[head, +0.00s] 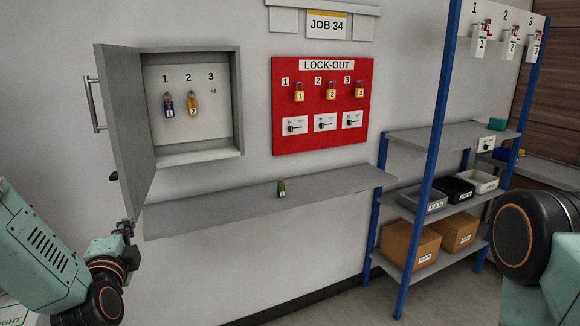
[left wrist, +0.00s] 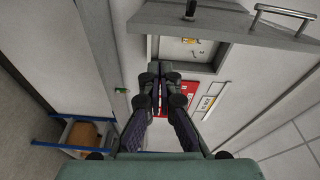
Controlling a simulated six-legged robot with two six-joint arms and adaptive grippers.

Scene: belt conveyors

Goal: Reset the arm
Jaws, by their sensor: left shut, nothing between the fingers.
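My left arm comes in from the lower left of the head view. Its gripper (head: 124,228) is small and dark there, just left of the shelf's left end and below the open cabinet door (head: 128,125). In the left wrist view the two fingers of this gripper (left wrist: 160,78) are close together with nothing held between them. My right arm shows only as a rounded link at the right edge of the head view, and its gripper is out of frame.
The grey cabinet (head: 192,158) holds blue and yellow items on hooks 1 and 2. A green-tagged item (head: 281,188) lies on the wall shelf (head: 230,205). The red LOCK-OUT board (head: 320,142) is above. A blue-post rack (head: 425,150) stands at right.

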